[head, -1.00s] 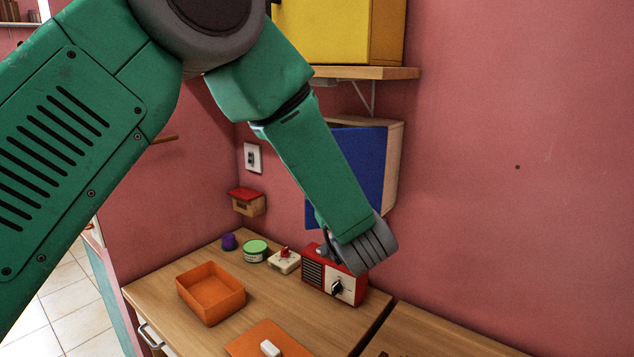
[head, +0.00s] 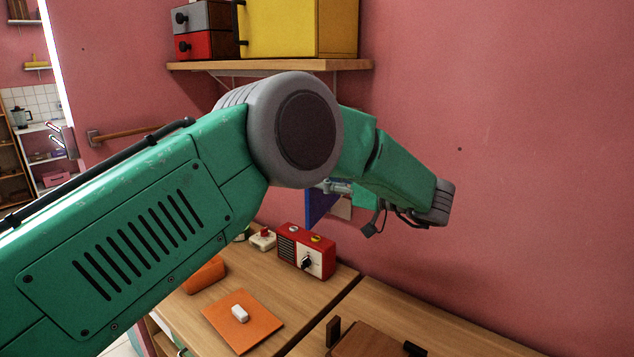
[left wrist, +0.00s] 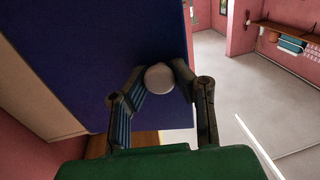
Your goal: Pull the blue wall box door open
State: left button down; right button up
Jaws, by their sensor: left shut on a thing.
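The blue wall box door (left wrist: 90,50) fills much of the left wrist view. A pale round knob (left wrist: 159,78) is on it near its right edge. My left gripper (left wrist: 160,84) is shut on this knob, one finger on each side. In the head view, a narrow strip of the blue door (head: 318,208) shows below my left arm, with a pale part of the box (head: 342,208) beside it. My arm hides most of the box, so how far the door stands open is unclear. My right gripper is not in view.
A shelf (head: 270,65) with a yellow box (head: 285,28) is above my arm. The wall at right is bare.

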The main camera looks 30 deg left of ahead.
pick_arm(q)
jog(key=shift+w+d+f+n+g, duration=0.1)
jog(key=shift+d+f+n+g, duration=0.1)
jog(key=shift+d+g, duration=0.25)
jog(key=shift+w+d+f+n+g, duration=0.1)
jog(key=shift+d+f+n+g, duration=0.1)
jog(key=shift+d+g, duration=0.2)
jog(key=shift+d+r, duration=0.1)
jog(key=c, duration=1.3)
grip_release()
jog(key=shift+s+r, duration=0.1)
jog(key=shift+r, duration=0.05)
notch_tip(320, 180, up, 10)
jog(key=shift+d+f, duration=0.1)
